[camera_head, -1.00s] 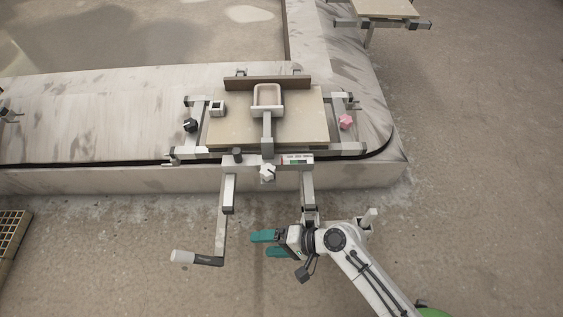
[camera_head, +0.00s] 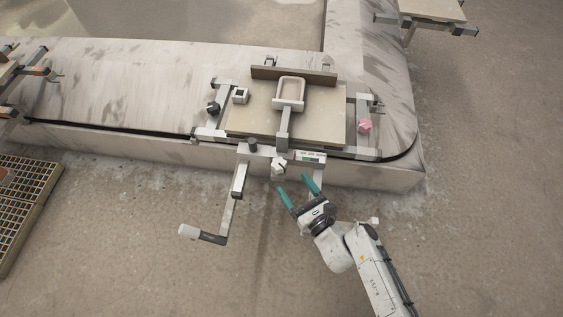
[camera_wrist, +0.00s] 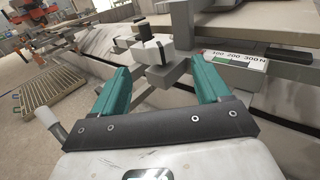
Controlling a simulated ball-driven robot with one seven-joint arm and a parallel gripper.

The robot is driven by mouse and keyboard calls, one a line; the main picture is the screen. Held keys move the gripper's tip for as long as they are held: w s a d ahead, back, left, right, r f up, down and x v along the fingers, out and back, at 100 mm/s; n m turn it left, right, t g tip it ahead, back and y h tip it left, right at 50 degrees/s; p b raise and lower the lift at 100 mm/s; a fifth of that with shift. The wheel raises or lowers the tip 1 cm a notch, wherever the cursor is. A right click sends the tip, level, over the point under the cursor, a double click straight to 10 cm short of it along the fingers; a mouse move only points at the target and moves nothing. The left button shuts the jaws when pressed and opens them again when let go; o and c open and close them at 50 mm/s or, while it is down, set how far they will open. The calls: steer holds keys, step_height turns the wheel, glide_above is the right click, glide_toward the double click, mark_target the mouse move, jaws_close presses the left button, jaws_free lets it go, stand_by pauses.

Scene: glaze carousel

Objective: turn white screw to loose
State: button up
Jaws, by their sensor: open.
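The white screw (camera_head: 279,167) is a small white lobed knob at the front of the carousel fixture, below the grey arm that bears the small tray. In the wrist view the white screw (camera_wrist: 154,51) shows ahead, beyond and between the fingertips. My gripper (camera_head: 294,185) is open, with its two teal fingers apart and pointing up toward the screw. It stands just short of the screw, below and slightly right of it, and looks empty. In the wrist view my gripper (camera_wrist: 160,69) has nothing clasped between its fingers.
A scale with a green mark (camera_head: 308,156) sits right of the screw, a black knob (camera_head: 252,146) left of it. A crank handle (camera_head: 190,232) juts out at lower left. A pink knob (camera_head: 364,126) is on the right.

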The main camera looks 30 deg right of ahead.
mark_target(283, 171)
steer(key=w, duration=0.9)
steer(key=shift+a+b, duration=0.4)
steer(key=c, duration=1)
steer(key=shift+o, duration=0.2)
